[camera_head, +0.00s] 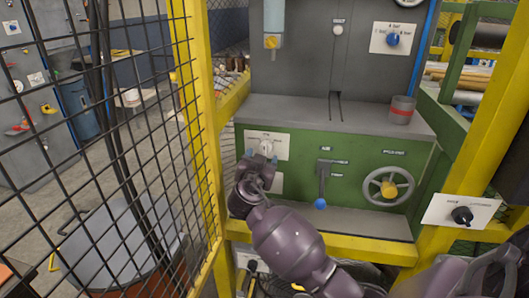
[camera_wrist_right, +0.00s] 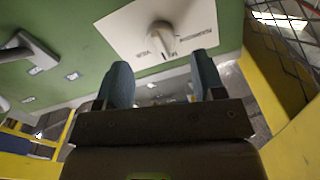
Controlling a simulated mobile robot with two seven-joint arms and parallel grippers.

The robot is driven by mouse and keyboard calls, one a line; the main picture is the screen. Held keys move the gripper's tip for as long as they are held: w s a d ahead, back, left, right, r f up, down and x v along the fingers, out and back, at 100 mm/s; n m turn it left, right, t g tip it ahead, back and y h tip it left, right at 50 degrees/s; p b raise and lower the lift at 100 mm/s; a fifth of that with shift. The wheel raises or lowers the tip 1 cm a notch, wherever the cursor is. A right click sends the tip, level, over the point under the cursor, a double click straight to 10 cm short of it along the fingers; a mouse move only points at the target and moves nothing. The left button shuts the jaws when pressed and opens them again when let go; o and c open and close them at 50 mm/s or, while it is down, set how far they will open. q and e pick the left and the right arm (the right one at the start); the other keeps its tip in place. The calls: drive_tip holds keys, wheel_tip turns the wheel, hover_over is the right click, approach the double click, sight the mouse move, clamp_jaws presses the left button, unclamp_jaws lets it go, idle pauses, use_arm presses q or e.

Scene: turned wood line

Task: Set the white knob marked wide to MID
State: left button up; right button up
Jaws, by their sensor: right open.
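The white knob (camera_head: 266,147) sits on a white label plate (camera_head: 276,141) on the green machine front, at its left end. In the right wrist view the knob (camera_wrist_right: 161,38) stands out from its plate (camera_wrist_right: 122,27), with small printed labels around it that are hard to read. I cannot tell which mark it points to. My right gripper (camera_head: 257,164) is just in front of and below the knob. In the wrist view its two fingers (camera_wrist_right: 164,78) are apart with nothing between them, and the knob is beyond their tips. My left gripper is not in view.
A lever with a blue ball (camera_head: 320,203) and a handwheel (camera_head: 387,188) are right of the knob. A black knob (camera_head: 462,215) is on the right yellow post, a blue knob (camera_head: 393,39) above. A yellow post (camera_head: 197,110) and mesh fence stand close on the left.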

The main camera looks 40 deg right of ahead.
drive_tip(key=v, duration=0.6)
drive_tip(key=shift+f, duration=0.1)
idle(0.4)
drive_tip(key=s+a+f+n+y+p, duration=0.3)
drive_tip(key=s+f+n+y, duration=0.55)
drive_tip(key=s+f, duration=0.45)
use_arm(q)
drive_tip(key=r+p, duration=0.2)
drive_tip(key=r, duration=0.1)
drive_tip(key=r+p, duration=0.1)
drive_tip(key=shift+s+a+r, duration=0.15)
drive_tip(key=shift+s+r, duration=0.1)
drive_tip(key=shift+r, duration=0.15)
use_arm(e)
drive_tip(key=s+a+f+n+y, duration=0.2)
drive_tip(key=s+f, duration=0.1)
drive_tip(key=s, duration=0.6)
drive_tip(key=s+a+f+n+y, duration=0.3)
drive_tip(key=s, duration=0.7)
drive_tip(key=shift+s+a+f+g, duration=0.25)
drive_tip(key=shift+a+g, duration=0.05)
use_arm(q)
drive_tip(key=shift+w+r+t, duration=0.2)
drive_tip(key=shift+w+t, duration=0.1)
